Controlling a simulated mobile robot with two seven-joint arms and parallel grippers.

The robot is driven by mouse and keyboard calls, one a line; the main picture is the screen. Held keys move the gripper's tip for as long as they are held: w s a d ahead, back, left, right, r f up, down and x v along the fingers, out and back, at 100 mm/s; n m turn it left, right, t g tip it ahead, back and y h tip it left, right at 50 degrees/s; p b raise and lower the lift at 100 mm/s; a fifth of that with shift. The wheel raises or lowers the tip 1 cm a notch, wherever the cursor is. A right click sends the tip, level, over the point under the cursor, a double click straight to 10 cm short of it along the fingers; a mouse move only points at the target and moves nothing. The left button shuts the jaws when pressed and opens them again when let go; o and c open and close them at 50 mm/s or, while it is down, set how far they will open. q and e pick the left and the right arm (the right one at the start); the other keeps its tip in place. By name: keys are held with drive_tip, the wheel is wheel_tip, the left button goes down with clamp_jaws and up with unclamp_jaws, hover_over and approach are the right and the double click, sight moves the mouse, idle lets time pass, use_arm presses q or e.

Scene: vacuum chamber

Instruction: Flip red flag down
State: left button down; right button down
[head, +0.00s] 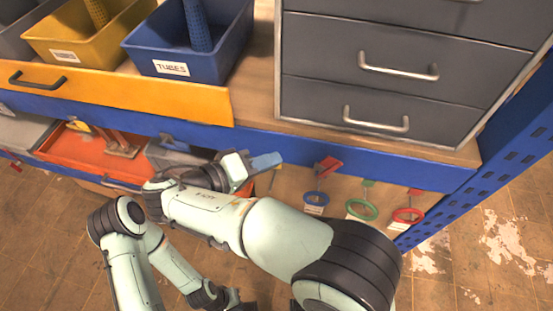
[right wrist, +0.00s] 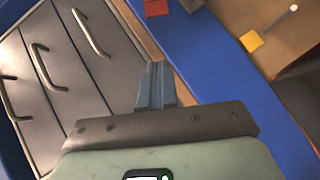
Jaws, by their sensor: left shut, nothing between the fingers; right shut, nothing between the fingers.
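A small red piece that looks like the red flag (head: 328,164) is at the lower edge of the blue shelf beam in the head view, slanting up to the right above a blue ring. My right gripper (head: 266,162) is shut and empty, with blue-grey fingers, to the left of the flag and apart from it. Its shut fingers (right wrist: 156,72) also show in the right wrist view. A red piece (right wrist: 155,7) is cut by the top edge there; I cannot tell if it is the same flag. My left gripper (head: 234,299) is low at the bottom edge, away from the flag, its fingers hard to make out.
A grey drawer cabinet (head: 420,52) stands above the blue beam (head: 400,160). Blue (head: 315,199), green (head: 361,209) and red (head: 407,216) rings hang below. A blue bin (head: 190,62), a yellow bin (head: 75,45) and an open orange drawer (head: 62,148) are at left.

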sight(325, 165)
drive_tip(key=w+d+f, duration=0.3)
drive_tip(key=d+f, duration=0.1)
drive_tip(key=d, duration=0.5)
drive_tip(key=shift+d, duration=0.4)
